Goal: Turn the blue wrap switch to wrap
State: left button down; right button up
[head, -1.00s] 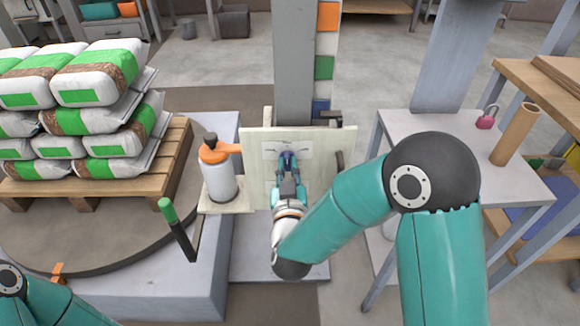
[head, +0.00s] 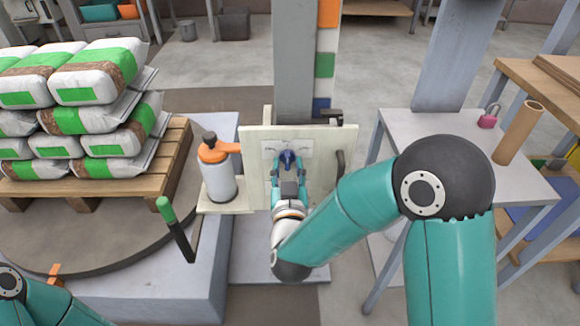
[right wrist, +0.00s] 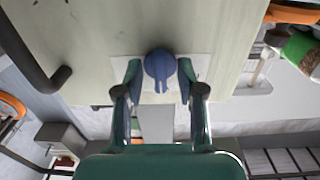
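The blue wrap switch (head: 288,158) sits on a white label (head: 270,153) on the pale upright panel (head: 325,175). Its marks are too small to read. In the right wrist view the blue switch (right wrist: 159,65) has its narrow grip pointing down the picture. My right gripper (head: 289,168) is open in front of the panel, one finger on each side of the switch. In the right wrist view gaps show between the switch and both fingers of the gripper (right wrist: 160,80). My left gripper is out of view; only part of that arm shows at lower left.
An orange-topped bottle (head: 218,172) stands on a small shelf left of the panel. A black bar handle (head: 340,162) is at the panel's right. A green-capped lever (head: 176,228) and a pallet (head: 165,160) of bags stand left. A grey table (head: 400,125) is right.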

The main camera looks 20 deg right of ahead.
jog(key=v, duration=0.7)
jog(key=shift+s, duration=0.1)
jog(key=d+f+g+p, duration=0.1)
jog(key=d+f+g, duration=0.3)
jog(key=f, duration=0.5)
jog(key=d+f+g, duration=0.2)
jog(key=d+f, duration=0.4)
jog(key=f, duration=0.4)
jog(key=s+a+f+g+y, duration=0.3)
jog(key=s+f, duration=0.1)
jog(key=f, duration=0.2)
jog(key=s+a+f+g+y, duration=0.2)
jog(key=s+f+y, duration=0.1)
jog(key=s+f, duration=0.25)
jog(key=s+a+f+n+g+y, duration=0.1)
jog(key=s+a+f+g+y, duration=0.2)
jog(key=s+a+g, duration=0.5)
notch_tip(320, 180, up, 38)
jog(key=s+d+t+p, duration=0.1)
jog(key=t+p, duration=0.1)
jog(key=p, duration=3.6)
jog(key=shift+d, duration=0.2)
